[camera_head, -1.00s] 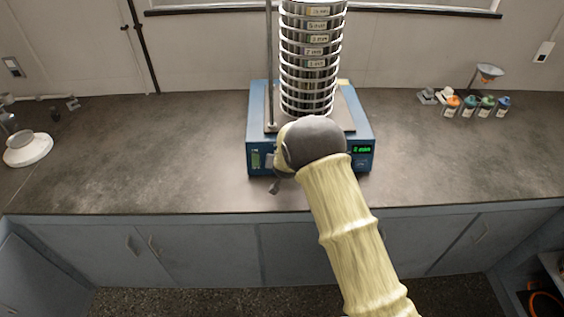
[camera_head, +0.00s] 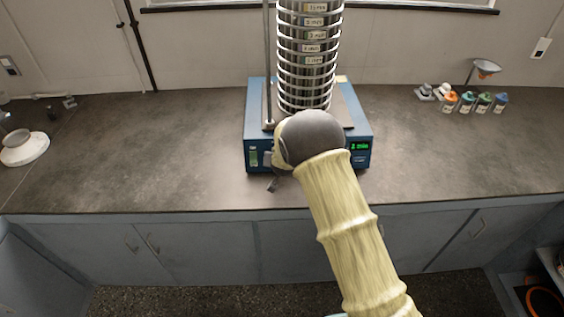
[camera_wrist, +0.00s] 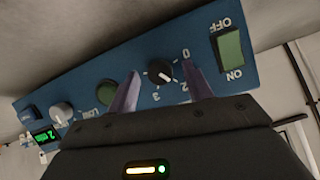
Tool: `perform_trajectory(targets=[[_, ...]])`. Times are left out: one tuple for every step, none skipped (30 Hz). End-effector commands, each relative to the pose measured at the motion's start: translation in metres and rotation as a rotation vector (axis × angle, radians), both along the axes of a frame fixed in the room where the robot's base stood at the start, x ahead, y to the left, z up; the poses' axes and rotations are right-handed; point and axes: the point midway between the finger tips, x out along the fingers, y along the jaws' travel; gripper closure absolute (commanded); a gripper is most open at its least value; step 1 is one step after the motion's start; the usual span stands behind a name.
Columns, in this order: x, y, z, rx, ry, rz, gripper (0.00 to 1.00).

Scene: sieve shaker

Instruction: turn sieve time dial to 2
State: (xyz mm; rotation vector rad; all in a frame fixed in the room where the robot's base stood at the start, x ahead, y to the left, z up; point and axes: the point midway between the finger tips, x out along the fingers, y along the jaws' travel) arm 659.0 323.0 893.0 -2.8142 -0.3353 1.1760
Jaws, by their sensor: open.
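The blue sieve shaker (camera_head: 310,160) stands on the counter, with a tall sieve stack (camera_head: 308,55) on top. In the wrist view its front panel (camera_wrist: 205,60) is tilted. A black dial (camera_wrist: 160,72) there has 0, 2 and 3 printed around its right and lower sides. A pale mark shows on the dial's lower right face; its exact reading is unclear. My gripper (camera_wrist: 162,68) is open, with one finger on either side of the black dial; contact is unclear. In the head view my arm hides the gripper and the middle of the panel.
A green ON/OFF switch (camera_wrist: 230,48) is right of the dial in the wrist view. A pale knob (camera_wrist: 62,112) and a lit green display (camera_wrist: 45,135), seemingly reading 2, are left. Small bottles (camera_head: 467,102) stand at the counter's right; its left middle is clear.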

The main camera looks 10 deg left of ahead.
Motion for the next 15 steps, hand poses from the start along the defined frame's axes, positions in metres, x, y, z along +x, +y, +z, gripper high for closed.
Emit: perform_trajectory(targets=[[-0.004, -0.001, 0.005, 0.001, -0.002, 0.0, 0.5], [-0.007, -0.002, 0.007, 0.001, -0.001, 0.001, 0.5], [-0.011, -0.003, 0.011, 0.002, -0.002, 0.001, 0.5], [-0.014, -0.004, 0.014, 0.002, -0.001, 0.001, 0.5], [-0.017, -0.005, 0.017, 0.002, -0.001, 0.001, 0.5], [-0.022, -0.006, 0.022, 0.001, -0.001, 0.002, 0.5], [-0.025, -0.007, 0.025, 0.001, -0.001, 0.002, 0.5], [-0.028, -0.009, 0.029, 0.001, -0.001, 0.002, 0.5], [-0.033, -0.01, 0.033, 0.001, 0.0, 0.001, 0.5], [-0.036, -0.012, 0.036, 0.002, -0.001, 0.001, 0.5], [-0.039, -0.013, 0.04, 0.0, -0.001, 0.001, 0.5], [-0.044, -0.014, 0.045, 0.0, -0.001, 0.001, 0.5], [-0.047, -0.015, 0.048, 0.0, -0.001, 0.001, 0.5], [-0.051, -0.016, 0.051, 0.0, -0.001, 0.001, 0.5], [-0.055, -0.018, 0.055, 0.001, 0.0, 0.001, 0.5]])
